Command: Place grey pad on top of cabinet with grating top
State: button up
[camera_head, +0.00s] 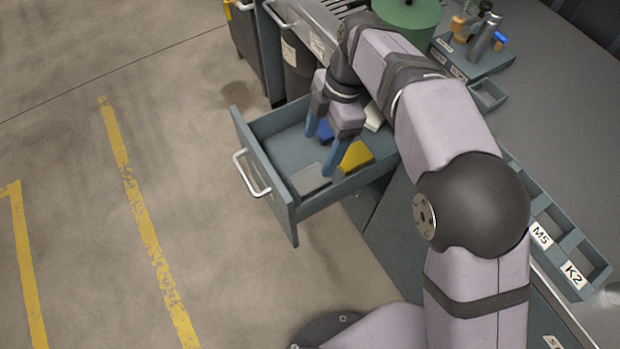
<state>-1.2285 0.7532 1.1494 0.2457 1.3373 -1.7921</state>
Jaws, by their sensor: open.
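The grey pad (309,180) lies flat on the floor of the open drawer (282,209), near its front right corner. My gripper (321,153) points down into the drawer with its blue fingers apart and nothing seen between them. The fingers are just behind the grey pad; I cannot tell their exact height above the drawer floor. The cabinet with the grating top (309,36) stands beyond the drawer at the top of the picture. My arm hides part of its top.
A green cylinder (412,18) stands behind my arm. Labelled bins (553,232) line the worktop at right. The floor at left is clear.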

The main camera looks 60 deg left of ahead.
jog(key=n, duration=0.2)
send_near(310, 178)
jog(key=shift+d+f, duration=0.25)
jog(key=shift+f, duration=0.3)
jog(key=shift+p+x, duration=0.45)
jog(key=shift+x, duration=2.35)
jog(key=shift+s+a+f, duration=0.2)
jog(key=shift+s+f, duration=0.15)
jog(key=shift+f, duration=0.45)
jog(key=shift+f, duration=0.15)
jog(key=c, duration=1.2)
notch_tip(310, 178, up, 10)
jog(key=shift+r+b, duration=0.2)
jog(key=shift+b, duration=0.1)
